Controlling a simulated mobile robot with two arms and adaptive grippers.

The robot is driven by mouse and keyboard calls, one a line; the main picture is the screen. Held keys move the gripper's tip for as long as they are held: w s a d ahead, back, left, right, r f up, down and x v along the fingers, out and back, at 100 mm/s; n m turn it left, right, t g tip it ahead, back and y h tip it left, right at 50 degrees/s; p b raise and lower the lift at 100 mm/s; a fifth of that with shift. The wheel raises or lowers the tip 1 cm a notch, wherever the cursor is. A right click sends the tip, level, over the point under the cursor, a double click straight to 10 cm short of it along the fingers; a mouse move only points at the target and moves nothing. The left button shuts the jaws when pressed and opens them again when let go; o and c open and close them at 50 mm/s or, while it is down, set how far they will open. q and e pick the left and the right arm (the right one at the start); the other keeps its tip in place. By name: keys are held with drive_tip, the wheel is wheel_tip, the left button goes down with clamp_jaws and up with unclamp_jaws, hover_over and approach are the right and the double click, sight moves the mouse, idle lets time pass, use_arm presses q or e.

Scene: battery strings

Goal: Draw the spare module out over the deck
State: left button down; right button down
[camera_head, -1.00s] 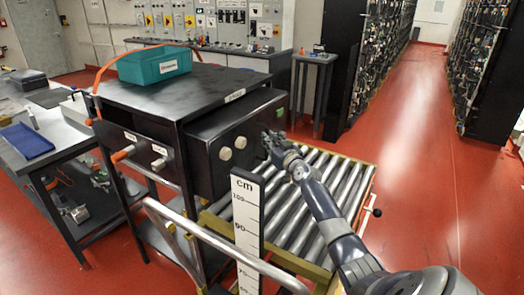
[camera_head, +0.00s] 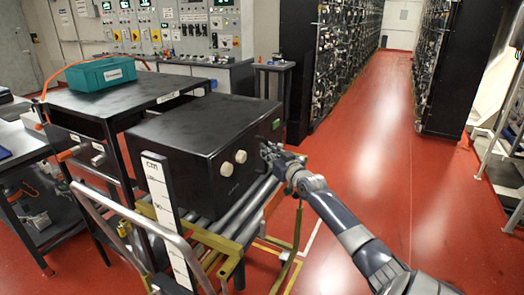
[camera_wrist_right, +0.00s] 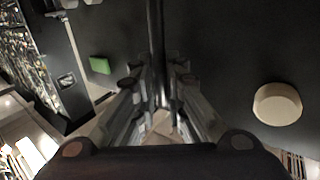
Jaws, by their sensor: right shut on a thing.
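The spare module (camera_head: 190,130) is a large black box with two cream knobs on its front face and a green mark near its right edge. It sits over the roller deck (camera_head: 245,212), in front of the black rack (camera_head: 125,92); its rear edge is close to the rack, and I cannot tell if any of it is still inside. My right gripper (camera_head: 268,152) is at the right side of the module's front face. In the wrist view, its fingers (camera_wrist_right: 160,110) are shut around a dark upright handle (camera_wrist_right: 156,45), beside a cream knob (camera_wrist_right: 277,104). My left gripper is out of view.
A teal bin (camera_head: 100,74) with an orange cable stands on the rack. A white centimetre scale (camera_head: 165,215) and a grey rail (camera_head: 135,220) stand at the front left of the deck. Red floor (camera_head: 365,170) is clear to the right.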

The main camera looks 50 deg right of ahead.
drive_tip(key=shift+s+d+r, duration=0.5)
drive_tip(key=shift+d+r, duration=0.1)
drive_tip(key=shift+r, duration=0.15)
drive_tip(key=shift+w, duration=0.1)
drive_tip(key=c, duration=2)
unclamp_jaws()
drive_tip(key=o, duration=0.3)
drive_tip(key=shift+w+d+f, duration=0.1)
drive_tip(key=shift+f, duration=0.1)
drive_tip(key=shift+o, duration=0.2)
drive_tip(key=shift+f, duration=0.3)
